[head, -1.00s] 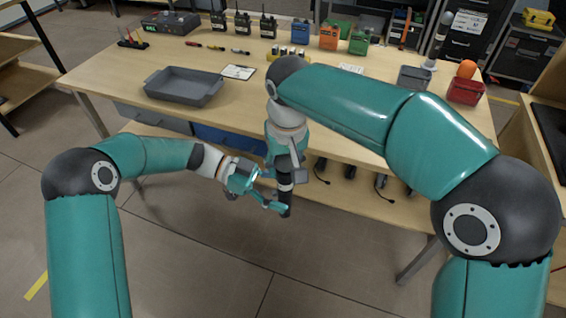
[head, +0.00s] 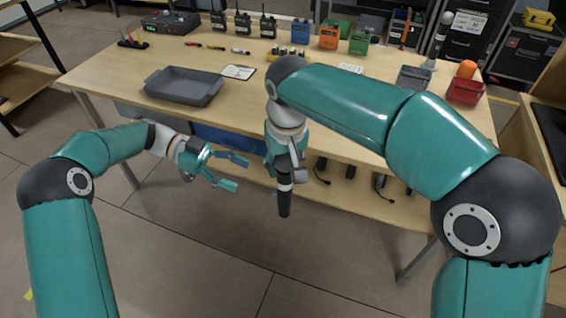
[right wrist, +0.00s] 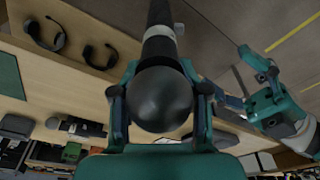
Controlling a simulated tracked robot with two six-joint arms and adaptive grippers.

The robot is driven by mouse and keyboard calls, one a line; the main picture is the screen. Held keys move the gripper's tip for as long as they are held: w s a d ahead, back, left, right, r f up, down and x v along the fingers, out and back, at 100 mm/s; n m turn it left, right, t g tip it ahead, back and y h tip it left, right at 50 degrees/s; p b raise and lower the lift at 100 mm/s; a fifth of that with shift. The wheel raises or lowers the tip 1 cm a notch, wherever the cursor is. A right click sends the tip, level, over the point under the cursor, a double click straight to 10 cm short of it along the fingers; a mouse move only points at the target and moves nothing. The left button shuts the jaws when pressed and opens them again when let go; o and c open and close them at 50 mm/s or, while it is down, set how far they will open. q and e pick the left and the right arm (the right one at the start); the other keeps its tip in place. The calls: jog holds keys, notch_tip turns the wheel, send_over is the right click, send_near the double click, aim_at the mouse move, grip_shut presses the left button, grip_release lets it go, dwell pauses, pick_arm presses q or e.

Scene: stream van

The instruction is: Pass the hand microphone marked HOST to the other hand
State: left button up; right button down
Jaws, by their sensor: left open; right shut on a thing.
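The hand microphone (head: 285,203) is dark, with a pale band around it, and hangs handle down in front of the table. In the right wrist view its round black head (right wrist: 162,100) sits between the fingers of my right gripper (right wrist: 161,88), which is shut on it. The HOST marking cannot be read. In the head view my right arm hides the microphone's upper part. My left gripper (head: 240,173) is open and empty, left of the microphone and apart from it, with its fingers pointing toward the handle. It also shows at the right of the right wrist view (right wrist: 262,88).
The wooden table (head: 120,75) behind the grippers carries a grey tray (head: 184,87), a clipboard (head: 238,72), several radios and coloured boxes. A red container (head: 465,91) stands at its right end. Headsets lie on the lower shelf. The floor in front is clear.

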pick_arm(q)
jog(key=w+a+f+n+t+y, duration=0.2)
jog(key=w+f+n+t+y, duration=0.2)
jog(key=f+n, duration=0.7)
jog(key=s+a+f+n+y, duration=0.1)
jog(key=s+f+n+y, duration=0.1)
jog(key=f+n, duration=0.3)
jog(key=s+a+f+n+y, duration=0.1)
jog(key=s+f+n+y, duration=0.2)
jog(key=f, duration=0.4)
jog(key=s+d+f+n, duration=0.1)
jog(key=s+d+f, duration=0.1)
jog(key=s, duration=0.8)
jog(key=s+d+f+n+y, duration=0.1)
jog(key=s+d+f+n, duration=0.1)
jog(key=s, duration=0.9)
jog(key=x, duration=0.3)
jog(key=shift+s, duration=0.25)
jog(key=shift+d, duration=0.1)
